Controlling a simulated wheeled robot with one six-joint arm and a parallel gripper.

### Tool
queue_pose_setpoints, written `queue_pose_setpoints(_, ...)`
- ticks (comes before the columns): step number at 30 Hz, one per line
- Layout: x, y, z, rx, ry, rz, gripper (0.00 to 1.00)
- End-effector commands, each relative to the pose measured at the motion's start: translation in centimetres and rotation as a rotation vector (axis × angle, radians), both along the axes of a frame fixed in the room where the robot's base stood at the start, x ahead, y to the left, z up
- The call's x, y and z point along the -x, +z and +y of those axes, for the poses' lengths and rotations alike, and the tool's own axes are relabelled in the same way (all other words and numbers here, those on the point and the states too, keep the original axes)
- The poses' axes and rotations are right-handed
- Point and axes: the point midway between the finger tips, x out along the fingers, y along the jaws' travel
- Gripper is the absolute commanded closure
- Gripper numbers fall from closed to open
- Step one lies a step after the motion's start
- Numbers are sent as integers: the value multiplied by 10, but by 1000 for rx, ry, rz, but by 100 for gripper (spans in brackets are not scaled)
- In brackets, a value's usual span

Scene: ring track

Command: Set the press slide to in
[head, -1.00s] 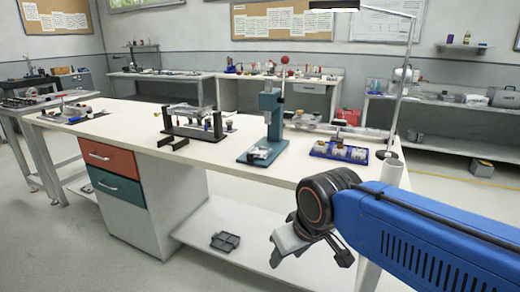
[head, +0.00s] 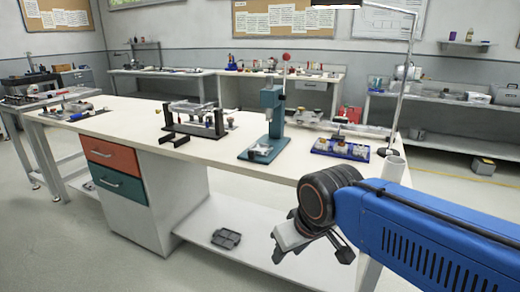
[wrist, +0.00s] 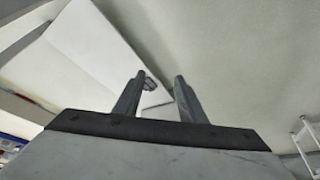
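A teal press (head: 271,112) stands upright on the long white bench, right of the middle, with a teal base plate (head: 262,151). A light metal part (head: 258,150) lies on that base; whether it is the slide, and its position, is too small to tell. My gripper (head: 312,250) hangs at the end of my blue arm in front of the bench, lower than its top and well apart from the press. The wrist view shows my gripper (wrist: 158,82) with two separated dark fingers and nothing between them. The press is not seen in the wrist view.
The white bench (head: 130,122) also holds a black-framed fixture (head: 197,122), a blue tray with parts (head: 340,149) and a lamp post (head: 402,85). Red and teal drawers (head: 112,160) sit below. A grey tray (head: 226,238) lies on the lower shelf (head: 250,225).

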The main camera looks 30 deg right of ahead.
Motion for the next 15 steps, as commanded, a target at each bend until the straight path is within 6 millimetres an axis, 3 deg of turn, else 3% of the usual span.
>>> queue_pose_setpoints(5, -16, 19, -2, -4, -36, 11, 62)
queue_pose_setpoints(15, -104, 112, -14, -15, -266, 51, 62)
